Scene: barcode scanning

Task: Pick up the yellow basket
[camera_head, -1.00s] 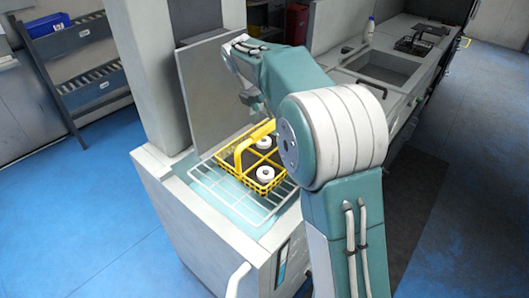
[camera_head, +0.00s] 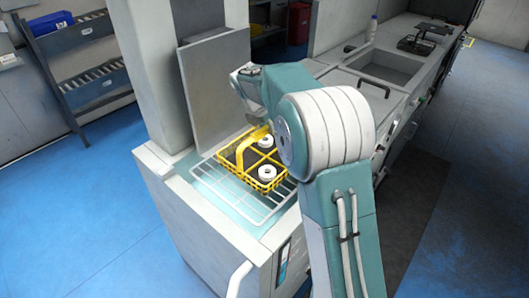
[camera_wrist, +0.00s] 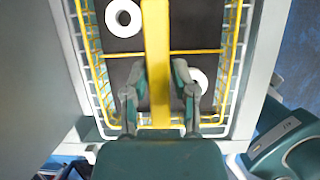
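The yellow basket (camera_head: 264,186) stands on a white wire rack on top of the grey machine, with its handle (camera_wrist: 157,35) upright. It holds two white ring-shaped items, one (camera_wrist: 123,17) upper left and one (camera_wrist: 197,80) lower right in the wrist view. My gripper (camera_wrist: 159,70) is above the basket, with one finger on each side of the handle. Small gaps show between the fingers and the handle, so it looks open. In the head view my arm partly hides the gripper and the basket's right side.
The wire rack (camera_head: 214,188) extends around the basket on the machine top (camera_head: 192,206). An upright grey panel (camera_head: 215,90) stands close behind it. A counter with a sink (camera_head: 385,66) lies to the right. A shelf rack (camera_head: 85,65) stands at the left.

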